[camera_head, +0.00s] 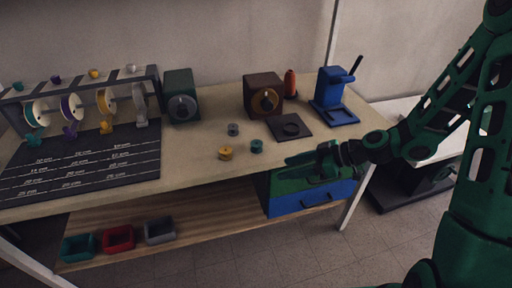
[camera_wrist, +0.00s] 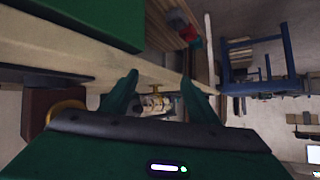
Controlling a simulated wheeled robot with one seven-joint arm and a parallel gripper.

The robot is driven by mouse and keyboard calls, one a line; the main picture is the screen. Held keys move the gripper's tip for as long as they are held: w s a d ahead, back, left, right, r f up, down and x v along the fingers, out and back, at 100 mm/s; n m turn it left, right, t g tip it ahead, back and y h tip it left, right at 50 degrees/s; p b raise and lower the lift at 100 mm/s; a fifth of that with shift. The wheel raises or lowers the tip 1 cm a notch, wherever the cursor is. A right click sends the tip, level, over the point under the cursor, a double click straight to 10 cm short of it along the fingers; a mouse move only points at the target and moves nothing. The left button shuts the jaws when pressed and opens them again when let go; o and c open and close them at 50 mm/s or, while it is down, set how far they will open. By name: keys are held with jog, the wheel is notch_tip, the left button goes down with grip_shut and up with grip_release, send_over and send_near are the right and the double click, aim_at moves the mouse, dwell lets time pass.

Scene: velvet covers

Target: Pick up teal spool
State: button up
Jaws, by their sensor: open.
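The teal spool (camera_head: 257,146) stands on the workbench, near its front edge, in the head view. A yellow spool (camera_head: 225,153) is to its left and a grey spool (camera_head: 233,129) is behind it. My gripper (camera_head: 292,158) is to the right of the teal spool, apart from it, near the front edge of the bench. In the wrist view my gripper (camera_wrist: 160,88) has its two green fingers spread with nothing held between them. I cannot make out the teal spool in the wrist view.
Behind the spools are a brown box with a yellow dial (camera_head: 264,98) and a dark square plate (camera_head: 289,128). A blue press (camera_head: 335,98) is at the right. A green and blue drawer unit (camera_head: 310,193) hangs below the bench. A ribbon rack (camera_head: 85,95) stands left.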

aim_at(256, 143)
jog(key=w+t+y, duration=0.1)
jog(key=w, duration=0.1)
jog(key=w+a+r+t+y, duration=0.1)
jog(key=w+t, duration=0.1)
jog(key=w+t+y, duration=0.1)
jog(key=w, duration=0.1)
jog(key=shift+a+r, duration=0.3)
jog(key=shift+a, duration=0.05)
jog(key=x, duration=0.5)
jog(key=shift+w+a, duration=0.15)
jog(key=shift+a, duration=0.05)
jog(key=shift+w+f+x, duration=0.1)
jog(key=shift+w+x, duration=0.05)
jog(key=shift+x, duration=1.15)
jog(key=shift+w+f+x, duration=0.1)
jog(key=shift+w+x, duration=0.05)
jog(key=shift+x, duration=1.1)
jog(key=shift+d, duration=0.2)
jog(key=shift+c, duration=0.6)
jog(key=c, duration=1)
